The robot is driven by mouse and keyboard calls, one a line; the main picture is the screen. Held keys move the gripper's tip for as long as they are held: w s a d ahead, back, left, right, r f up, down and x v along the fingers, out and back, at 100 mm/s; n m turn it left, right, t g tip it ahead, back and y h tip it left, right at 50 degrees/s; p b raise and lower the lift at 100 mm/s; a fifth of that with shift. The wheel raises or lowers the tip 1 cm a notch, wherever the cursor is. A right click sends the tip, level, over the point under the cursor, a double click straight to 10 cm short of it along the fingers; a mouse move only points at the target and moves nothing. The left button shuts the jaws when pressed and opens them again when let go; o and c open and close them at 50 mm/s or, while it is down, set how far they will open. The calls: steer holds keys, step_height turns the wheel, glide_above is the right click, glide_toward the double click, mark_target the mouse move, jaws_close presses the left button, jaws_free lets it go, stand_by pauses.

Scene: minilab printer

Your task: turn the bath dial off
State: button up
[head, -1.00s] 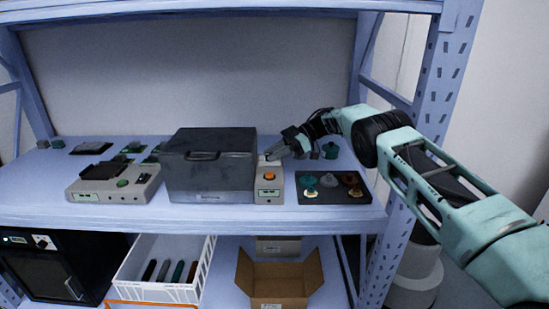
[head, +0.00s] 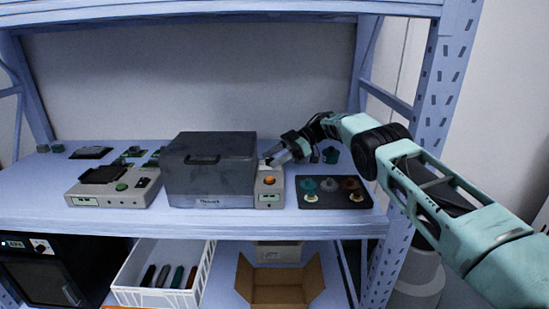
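A dark box with a front handle (head: 210,170), which looks like the bath, stands on the middle shelf. A narrow grey control unit (head: 269,199) adjoins its right side, with an orange knob or button (head: 270,181) on top and a small display on its front. A small pale part, possibly the dial, shows behind the orange one; my gripper partly hides it. My gripper (head: 274,157) reaches in from the right, with its fingertips at the back of the control unit. I cannot tell whether it touches anything or how far the fingers are apart.
A dark tray (head: 312,203) with several coloured knob-like pieces lies to the right, below my arm. A grey device (head: 112,196) with a green button stands at left. A shelf post (head: 425,130) rises close to my arm. A white basket (head: 135,277) and open carton (head: 278,292) sit below.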

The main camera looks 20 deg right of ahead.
step_height(320, 180, up, 10)
steer(key=shift+p, duration=0.4)
stand_by(0.3)
